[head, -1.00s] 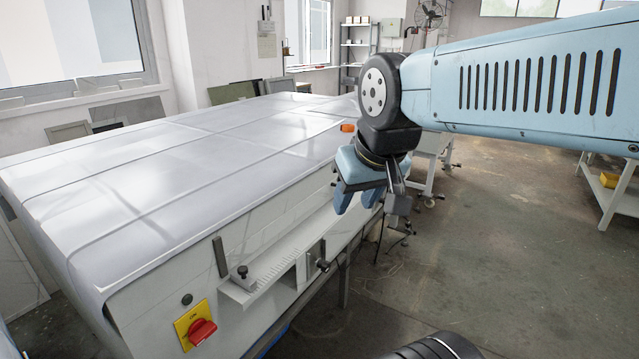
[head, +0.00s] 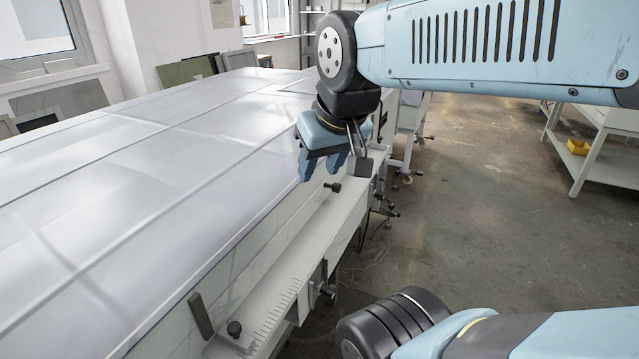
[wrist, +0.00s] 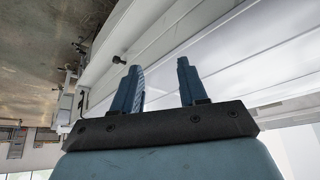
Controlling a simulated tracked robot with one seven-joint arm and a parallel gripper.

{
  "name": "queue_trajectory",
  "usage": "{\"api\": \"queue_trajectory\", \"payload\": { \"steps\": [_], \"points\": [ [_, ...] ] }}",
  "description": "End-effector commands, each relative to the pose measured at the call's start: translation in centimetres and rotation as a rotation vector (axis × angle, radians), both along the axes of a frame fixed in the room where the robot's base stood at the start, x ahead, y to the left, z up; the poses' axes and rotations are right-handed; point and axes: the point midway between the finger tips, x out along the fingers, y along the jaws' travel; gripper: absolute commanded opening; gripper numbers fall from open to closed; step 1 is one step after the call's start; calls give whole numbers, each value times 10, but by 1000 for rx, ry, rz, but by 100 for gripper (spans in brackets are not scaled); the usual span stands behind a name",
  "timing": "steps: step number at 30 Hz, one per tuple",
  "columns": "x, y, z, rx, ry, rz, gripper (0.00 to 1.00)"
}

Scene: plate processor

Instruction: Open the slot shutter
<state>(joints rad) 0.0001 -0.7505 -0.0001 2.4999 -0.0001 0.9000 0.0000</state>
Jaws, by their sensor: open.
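The plate processor (head: 130,190) is a long white machine with a glossy flat top. A pale ledge (head: 285,268) runs along its front side. A black knob (head: 333,187) sits on the front side below my gripper, and a black knob also shows in the wrist view (wrist: 118,60), just beyond the left finger. I cannot tell for certain which part is the slot shutter. My gripper (head: 320,168) is open and empty, above the machine's front edge, fingers pointing down. In the wrist view its two blue fingers (wrist: 159,74) are apart with nothing between them.
Another dark knob (head: 327,291) sticks out from the front. A white trolley (head: 408,135) stands beyond the machine. The floor (head: 480,200) to the right is open.

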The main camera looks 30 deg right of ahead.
Motion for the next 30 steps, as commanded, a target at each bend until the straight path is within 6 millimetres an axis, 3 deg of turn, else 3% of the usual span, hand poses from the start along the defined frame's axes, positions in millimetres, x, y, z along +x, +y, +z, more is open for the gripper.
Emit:
{"api": "queue_trajectory", "payload": {
  "steps": [3,7,11,30],
  "points": [
    [0,0,0,0,0,0,44],
    [1,0,-2,11,14,-11,56],
    [7,-2,-11,60,78,-64,57],
    [67,-24,-88,670,629,-629,57]
  ]
}}
